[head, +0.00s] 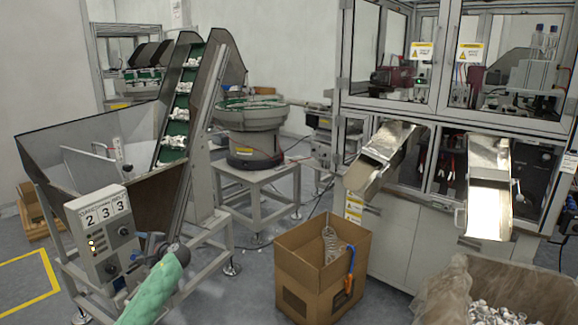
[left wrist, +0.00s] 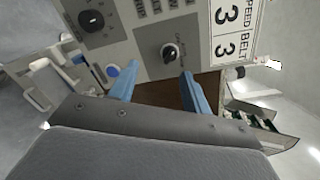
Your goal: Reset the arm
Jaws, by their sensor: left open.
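My left arm, in a green sleeve, comes in from the bottom of the head view. Its gripper (head: 150,240) is in front of the right side of the grey control box (head: 92,258). In the left wrist view the blue fingers of my left gripper (left wrist: 158,70) are spread apart with nothing held between them. The control box panel (left wrist: 140,38) lies beyond the fingertips. A black knob (left wrist: 169,51) on it shows close to the gap between the fingers; I cannot tell whether they touch it. My right gripper is in neither view.
The feed hopper (head: 75,150) and its green conveyor (head: 175,128) stand behind the control box. A cardboard box (head: 305,285) is on the floor at centre. A large machine with metal chutes (head: 490,190) stands at right. A plastic-lined bin of parts (head: 445,290) is at lower right.

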